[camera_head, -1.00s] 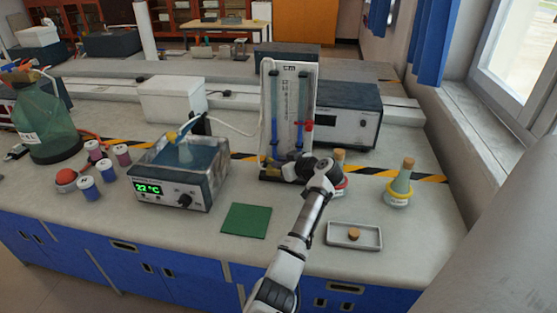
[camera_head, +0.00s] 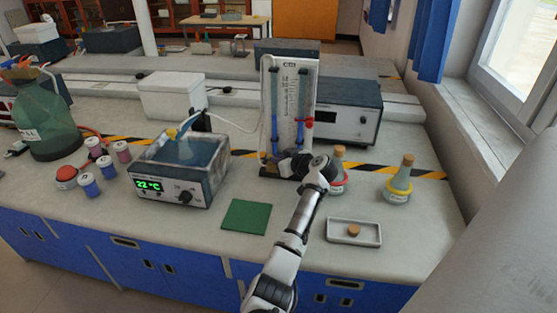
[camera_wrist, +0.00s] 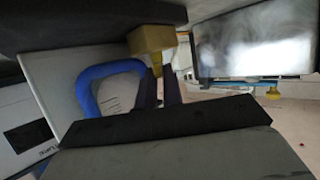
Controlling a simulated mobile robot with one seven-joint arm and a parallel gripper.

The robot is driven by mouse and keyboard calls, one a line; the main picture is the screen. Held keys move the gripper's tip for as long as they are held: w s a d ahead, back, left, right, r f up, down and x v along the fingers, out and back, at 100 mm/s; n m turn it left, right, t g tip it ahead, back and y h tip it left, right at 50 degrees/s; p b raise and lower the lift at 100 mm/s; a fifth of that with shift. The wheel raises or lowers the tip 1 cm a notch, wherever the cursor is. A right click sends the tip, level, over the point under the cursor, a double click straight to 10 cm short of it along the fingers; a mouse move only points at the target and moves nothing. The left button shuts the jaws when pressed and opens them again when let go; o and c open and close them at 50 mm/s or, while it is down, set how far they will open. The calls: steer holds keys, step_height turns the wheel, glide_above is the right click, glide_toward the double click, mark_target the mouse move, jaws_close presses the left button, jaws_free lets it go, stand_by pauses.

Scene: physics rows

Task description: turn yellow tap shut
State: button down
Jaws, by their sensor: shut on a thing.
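A white upright manometer board (camera_head: 289,95) with blue liquid columns stands on a dark base on the bench. My gripper (camera_head: 283,168) is at the foot of this board and covers much of its lower part. A blue tube loop (camera_wrist: 84,92) shows left of the tap. In the head view my gripper hides the tap.
A water bath (camera_head: 180,172) reading 22 °C and a green mat (camera_head: 246,217) are left of my arm. Two stoppered flasks, one close beside my gripper (camera_head: 339,178) and one farther right (camera_head: 398,185), stand near a tray (camera_head: 371,239). A boxy instrument (camera_head: 345,112) stands behind.

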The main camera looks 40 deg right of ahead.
steer(key=m+h, duration=0.2)
steer(key=shift+a+f+h, duration=0.1)
steer(key=shift+a+h, duration=0.25)
steer(key=shift+h, duration=0.05)
steer(key=m+g+h, duration=0.1)
steer(key=m+h, duration=0.1)
steer(key=m+h+p, duration=0.1)
steer(key=shift+w+a+m+g+h, duration=0.2)
steer(key=shift+a+m+g+h, duration=0.15)
steer(key=shift+m+g+h, duration=0.05)
steer(key=shift+w+a+m+g+h+p, duration=0.15)
steer(key=shift+m+g+h+p, duration=0.15)
steer(key=shift+m+g+h, duration=0.55)
steer(key=shift+w+a+m+g+h+p, duration=0.1)
steer(key=shift+m+g+h+p, duration=0.15)
steer(key=shift+m+g+h, duration=0.55)
steer(key=shift+m+h, duration=0.25)
steer(key=shift+m, duration=0.3)
steer(key=c, duration=1.8)
jaws_free()
steer(key=b+v, duration=0.3)
steer(key=v, duration=1.1)
steer(key=shift+f, duration=0.1)
